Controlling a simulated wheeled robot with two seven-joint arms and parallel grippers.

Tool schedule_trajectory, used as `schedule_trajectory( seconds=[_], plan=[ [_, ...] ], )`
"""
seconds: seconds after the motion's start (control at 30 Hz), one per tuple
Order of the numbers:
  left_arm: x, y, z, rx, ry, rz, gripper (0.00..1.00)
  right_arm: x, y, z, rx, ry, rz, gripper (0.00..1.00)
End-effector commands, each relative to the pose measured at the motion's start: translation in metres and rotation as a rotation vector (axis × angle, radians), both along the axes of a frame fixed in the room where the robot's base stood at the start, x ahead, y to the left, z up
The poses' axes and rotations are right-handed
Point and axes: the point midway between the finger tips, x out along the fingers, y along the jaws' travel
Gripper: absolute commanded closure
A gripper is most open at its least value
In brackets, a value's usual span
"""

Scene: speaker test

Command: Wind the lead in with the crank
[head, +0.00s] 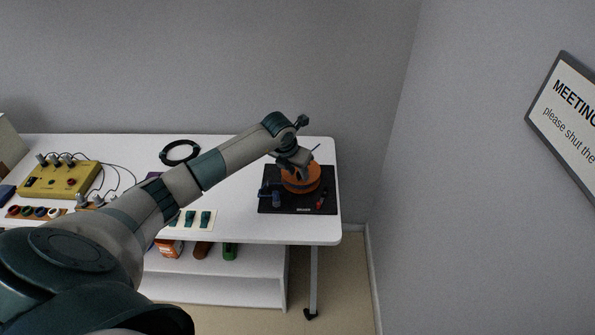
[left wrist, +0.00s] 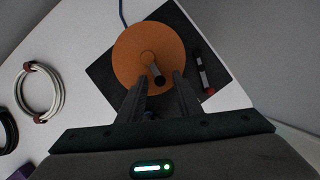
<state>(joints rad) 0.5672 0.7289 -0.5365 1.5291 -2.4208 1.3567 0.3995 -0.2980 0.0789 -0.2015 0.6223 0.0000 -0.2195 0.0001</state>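An orange reel (head: 301,183) stands on a black mat (head: 328,177) near the right end of the white table. In the left wrist view the round orange reel (left wrist: 135,50) shows from above, with a dark crank handle (left wrist: 157,76) on its top. A blue lead (left wrist: 123,14) runs away from the reel at the top of that view. My left gripper (left wrist: 159,80) is open, its two fingers on either side of the crank handle; I cannot tell whether they touch it. In the head view my left gripper (head: 291,166) is over the reel, partly hiding it. My right gripper is out of view.
A yellow box (head: 60,180) with plugs stands far left. A wall rises beyond the table's right end.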

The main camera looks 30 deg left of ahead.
Motion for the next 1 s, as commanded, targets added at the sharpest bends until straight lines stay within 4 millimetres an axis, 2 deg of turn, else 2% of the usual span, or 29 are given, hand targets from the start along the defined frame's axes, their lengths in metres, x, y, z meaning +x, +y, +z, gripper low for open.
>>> schedule_trajectory(
  seconds=[0.03, 0.1, 0.17, 0.37, 0.67, 1.0],
  plan=[
    [0.0, 0.0, 0.0, 0.0, 0.0, 0.0, 0.71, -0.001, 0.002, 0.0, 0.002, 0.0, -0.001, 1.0],
    [0.0, 0.0, 0.0, 0.0, 0.0, 0.0, 0.87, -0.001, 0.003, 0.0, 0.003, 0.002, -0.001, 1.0],
    [0.0, 0.0, 0.0, 0.0, 0.0, 0.0, 1.0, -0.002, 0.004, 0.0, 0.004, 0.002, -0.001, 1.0],
    [0.0, 0.0, 0.0, 0.0, 0.0, 0.006, 1.0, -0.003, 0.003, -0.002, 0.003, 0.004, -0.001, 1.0],
    [0.003, -0.006, -0.001, 0.0, -0.001, 0.119, 1.0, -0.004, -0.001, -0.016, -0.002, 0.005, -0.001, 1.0],
    [0.003, -0.007, 0.001, -0.001, 0.0, 0.143, 1.0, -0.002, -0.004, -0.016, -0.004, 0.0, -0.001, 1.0]
  ],
)
